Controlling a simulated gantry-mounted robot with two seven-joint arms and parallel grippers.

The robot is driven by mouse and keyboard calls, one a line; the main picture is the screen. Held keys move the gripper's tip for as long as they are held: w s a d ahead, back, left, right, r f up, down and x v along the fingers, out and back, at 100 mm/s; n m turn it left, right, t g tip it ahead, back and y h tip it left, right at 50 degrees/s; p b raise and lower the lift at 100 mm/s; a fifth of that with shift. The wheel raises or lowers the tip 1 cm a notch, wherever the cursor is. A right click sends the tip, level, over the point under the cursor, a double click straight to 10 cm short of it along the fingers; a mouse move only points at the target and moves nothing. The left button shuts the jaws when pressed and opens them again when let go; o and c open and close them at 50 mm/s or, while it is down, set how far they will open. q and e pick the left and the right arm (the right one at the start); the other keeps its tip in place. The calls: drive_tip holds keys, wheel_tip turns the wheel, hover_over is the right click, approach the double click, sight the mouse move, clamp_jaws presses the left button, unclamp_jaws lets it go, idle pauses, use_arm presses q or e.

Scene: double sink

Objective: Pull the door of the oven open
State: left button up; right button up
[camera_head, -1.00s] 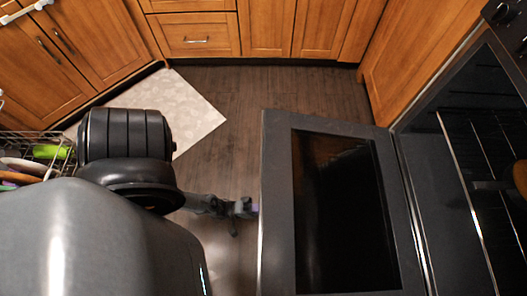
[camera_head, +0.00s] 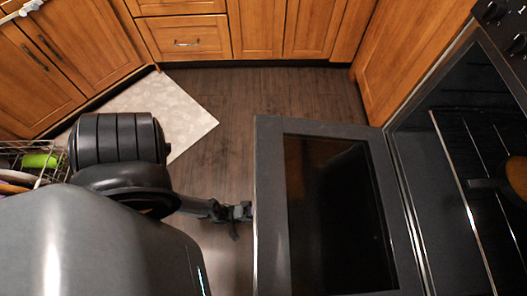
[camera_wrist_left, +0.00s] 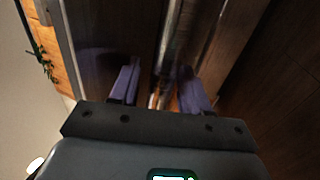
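The oven door (camera_head: 268,205) is swung well down and open, its dark window panel (camera_head: 335,210) facing up in the head view. My left gripper (camera_head: 245,211) is at the outer left edge of the door. In the left wrist view its two purple fingers (camera_wrist_left: 160,88) are spread apart. A shiny metal bar (camera_wrist_left: 168,45), seemingly the door handle, runs in line with the gap between them; contact cannot be told. My right gripper is not in view.
The oven cavity (camera_head: 465,185) with wire racks is exposed at the right. Wooden cabinets (camera_head: 260,28) line the back. The dark floor (camera_head: 270,95) is clear, with a pale mat (camera_head: 180,110) at left. A dish rack (camera_head: 55,165) stands at the far left.

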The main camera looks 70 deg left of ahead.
use_arm(q)
drive_tip(key=v, duration=1)
drive_tip(key=shift+s+f, duration=0.2)
drive_tip(key=shift+s, duration=0.05)
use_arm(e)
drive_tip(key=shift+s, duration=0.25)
use_arm(q)
drive_tip(key=shift+a, duration=0.15)
drive_tip(key=shift+s, duration=0.2)
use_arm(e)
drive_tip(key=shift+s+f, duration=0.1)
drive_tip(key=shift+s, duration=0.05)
